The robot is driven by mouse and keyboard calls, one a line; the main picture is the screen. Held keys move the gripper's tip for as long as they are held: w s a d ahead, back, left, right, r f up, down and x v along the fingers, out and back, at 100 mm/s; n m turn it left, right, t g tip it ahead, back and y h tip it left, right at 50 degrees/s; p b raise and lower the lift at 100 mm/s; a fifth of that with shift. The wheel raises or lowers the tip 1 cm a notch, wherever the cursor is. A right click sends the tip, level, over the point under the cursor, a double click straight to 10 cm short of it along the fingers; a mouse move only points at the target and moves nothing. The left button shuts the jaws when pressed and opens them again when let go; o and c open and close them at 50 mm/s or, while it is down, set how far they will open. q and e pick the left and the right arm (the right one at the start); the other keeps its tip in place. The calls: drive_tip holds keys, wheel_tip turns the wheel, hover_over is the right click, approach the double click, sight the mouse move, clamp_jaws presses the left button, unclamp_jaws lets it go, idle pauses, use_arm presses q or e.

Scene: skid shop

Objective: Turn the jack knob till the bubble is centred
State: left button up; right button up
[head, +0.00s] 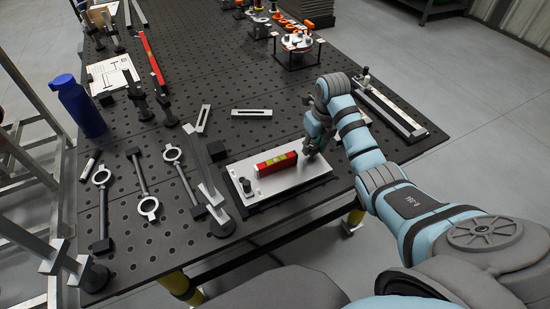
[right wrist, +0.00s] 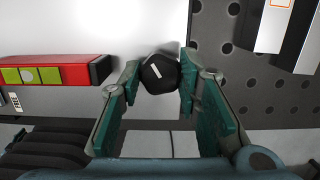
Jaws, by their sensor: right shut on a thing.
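A red spirit level (head: 276,163) with a yellow-green vial lies on a silver plate (head: 305,179) on the dark table. In the right wrist view the level (right wrist: 75,72) shows at the left, with a pale round bubble in its vial; I cannot tell whether it is exactly centred. My right gripper (head: 315,147) is at the plate's far right corner. It is shut on the black jack knob (right wrist: 160,72), one finger on each side. The knob has a white mark, tilted in the picture. In the head view the gripper hides the knob. My left gripper is out of view.
A dark post (head: 245,185) stands at the plate's left end. Ring-ended tools (head: 148,207) and a blue bottle (head: 79,105) are at the left. A long metal rail (head: 390,108) lies right of my right arm. Two slotted bars lie behind the plate.

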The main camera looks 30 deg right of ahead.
drive_tip(key=shift+s+f, duration=0.15)
drive_tip(key=shift+f, duration=0.05)
drive_tip(key=m+p, duration=0.2)
drive_tip(key=m, duration=0.1)
drive_tip(key=shift+r, duration=0.2)
drive_tip(key=shift+f+m+h, duration=0.15)
drive_tip(key=shift+m+h, duration=0.15)
drive_tip(key=shift+m, duration=0.2)
drive_tip(key=shift+f+b, duration=0.15)
drive_tip(key=shift+b, duration=0.55)
drive_tip(key=shift+r+m, duration=0.2)
drive_tip(key=shift+m, duration=0.2)
drive_tip(key=shift+r, duration=0.15)
drive_tip(key=o, duration=1.1)
drive_tip(key=shift+o, duration=0.5)
